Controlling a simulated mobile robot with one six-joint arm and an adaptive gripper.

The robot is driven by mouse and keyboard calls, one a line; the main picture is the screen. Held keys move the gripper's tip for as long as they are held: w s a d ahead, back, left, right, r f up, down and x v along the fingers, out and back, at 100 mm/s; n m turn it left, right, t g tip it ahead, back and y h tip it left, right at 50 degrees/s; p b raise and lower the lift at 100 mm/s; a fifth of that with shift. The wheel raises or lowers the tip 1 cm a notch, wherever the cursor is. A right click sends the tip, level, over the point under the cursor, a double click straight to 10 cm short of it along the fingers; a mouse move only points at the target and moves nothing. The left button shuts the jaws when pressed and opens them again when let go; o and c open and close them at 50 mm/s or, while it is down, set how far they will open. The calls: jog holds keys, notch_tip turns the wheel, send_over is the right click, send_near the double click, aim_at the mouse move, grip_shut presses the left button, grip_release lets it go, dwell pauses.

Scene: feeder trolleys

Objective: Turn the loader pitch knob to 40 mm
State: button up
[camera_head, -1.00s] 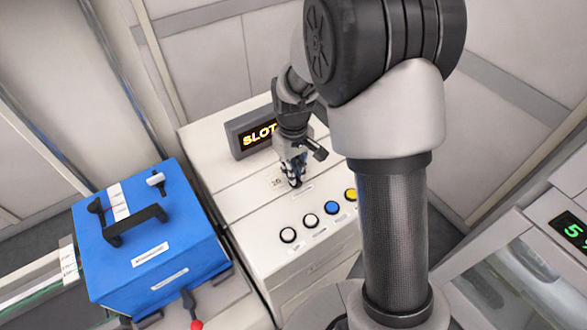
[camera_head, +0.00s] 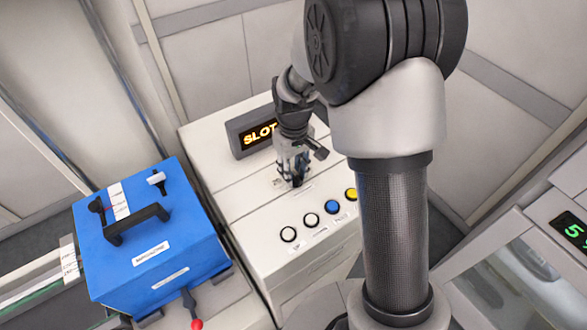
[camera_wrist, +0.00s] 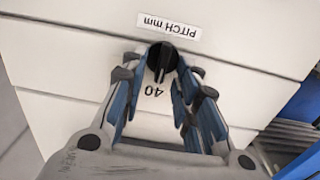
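The pitch knob is a round black knob (camera_wrist: 162,56) with a pale pointer line, seen in the wrist view below the upside-down "PITCH mm" label (camera_wrist: 169,26). Its pointer faces the number 40 (camera_wrist: 155,91), which also reads upside down. My gripper (camera_wrist: 161,66) is open, with one finger on each side of the knob and a small gap showing on both sides. In the head view my gripper (camera_head: 297,181) points down at the cream cabinet top (camera_head: 225,205) and hides the knob.
An amber "SLOT" display (camera_head: 254,136) stands behind my gripper. White, blue and yellow buttons (camera_head: 332,207) line the cabinet's front edge. A blue box with a black handle (camera_head: 150,255) stands to the left. A green-digit display (camera_head: 573,232) is at the right.

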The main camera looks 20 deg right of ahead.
notch_tip(320, 180, up, 12)
dwell(0.5)
dwell(0.3)
